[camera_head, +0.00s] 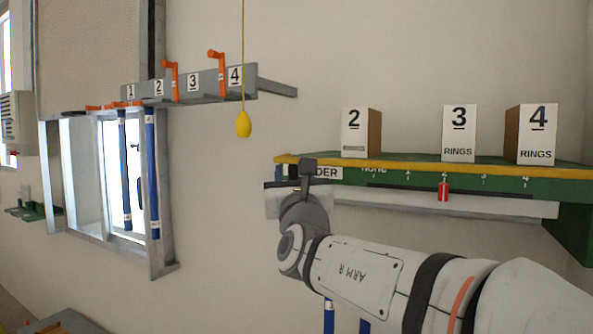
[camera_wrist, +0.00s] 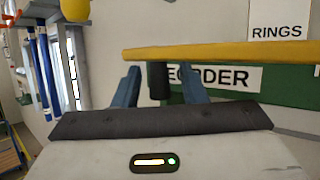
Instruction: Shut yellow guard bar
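The yellow guard bar (camera_head: 400,163) runs along the top front edge of the green shelf unit (camera_head: 572,225). It also crosses the upper part of the wrist view (camera_wrist: 225,53). A short black grip (camera_wrist: 158,80) hangs below the bar near its left end. My gripper (camera_wrist: 160,85) has its two blue fingers apart, one on each side of the black grip, with gaps showing, so it is open around the grip. In the head view my gripper (camera_head: 290,172) is at the bar's left end, partly hidden by my wrist.
Boxes marked 2 (camera_head: 354,133), 3 (camera_head: 459,133) and 4 (camera_head: 538,135) stand on the shelf behind the bar. A red slider (camera_head: 443,192) sits at 2 on the scale below. A yellow bob (camera_head: 243,124) hangs left; blue rods (camera_head: 152,175) hang by the window.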

